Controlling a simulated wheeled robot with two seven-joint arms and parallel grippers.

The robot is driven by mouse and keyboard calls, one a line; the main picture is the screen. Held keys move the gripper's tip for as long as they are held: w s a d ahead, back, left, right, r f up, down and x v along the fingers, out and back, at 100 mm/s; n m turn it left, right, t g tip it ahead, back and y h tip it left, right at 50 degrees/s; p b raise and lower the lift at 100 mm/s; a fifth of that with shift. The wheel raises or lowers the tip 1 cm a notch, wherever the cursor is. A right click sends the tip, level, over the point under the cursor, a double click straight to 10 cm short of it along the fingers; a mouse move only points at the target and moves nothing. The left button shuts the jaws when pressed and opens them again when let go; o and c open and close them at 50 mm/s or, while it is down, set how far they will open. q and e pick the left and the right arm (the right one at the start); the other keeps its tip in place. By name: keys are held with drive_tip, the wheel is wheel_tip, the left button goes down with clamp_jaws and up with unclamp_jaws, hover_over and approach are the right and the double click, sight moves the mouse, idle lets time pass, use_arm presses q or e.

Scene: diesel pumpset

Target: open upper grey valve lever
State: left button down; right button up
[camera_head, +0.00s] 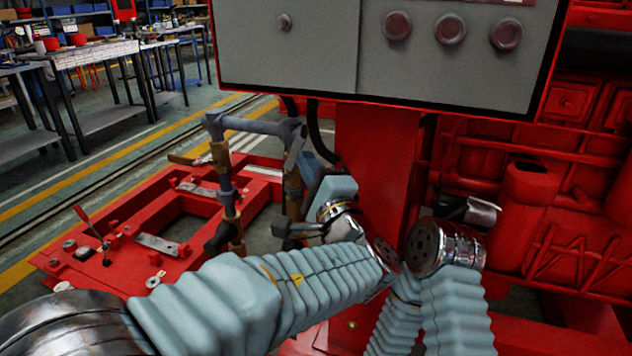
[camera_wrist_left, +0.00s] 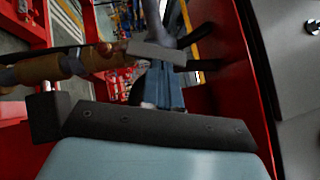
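The grey pipe (camera_head: 258,127) with its tan valve bodies stands left of the red post. A narrow grey piece (camera_head: 296,146), possibly the upper valve lever, slants down from its right end. My left gripper (camera_head: 312,166) is right beside it, with its pale blue body behind. In the left wrist view a grey piece (camera_wrist_left: 155,49) crosses just beyond the blue-grey parts (camera_wrist_left: 165,86) in front of the gripper's dark plate. The tan valve body (camera_wrist_left: 62,67) is at left. I cannot tell whether the fingers touch or hold the lever. My right gripper is not visible.
A grey control panel (camera_head: 290,45) with a red edge hangs above my arms. The red post (camera_head: 375,160) stands close right of the gripper. A red base frame (camera_head: 130,235) with a small red-tipped lever (camera_head: 90,222) lies at left. Workbenches stand behind; the floor between is open.

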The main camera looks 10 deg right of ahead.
sight(291, 149)
use_arm(q)
drive_tip(key=shift+w+a+r+n+g+b, duration=0.4)
drive_tip(key=shift+a+r+n+g, duration=0.2)
drive_tip(key=shift+n+g, duration=0.35)
drive_tip(key=shift+w+a+r+n+g, duration=0.35)
drive_tip(key=shift+a+n+g, duration=0.15)
drive_tip(key=shift+n+g, duration=0.2)
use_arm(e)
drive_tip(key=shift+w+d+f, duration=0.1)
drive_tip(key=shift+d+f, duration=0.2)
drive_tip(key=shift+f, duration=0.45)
use_arm(q)
drive_tip(key=shift+f, duration=0.1)
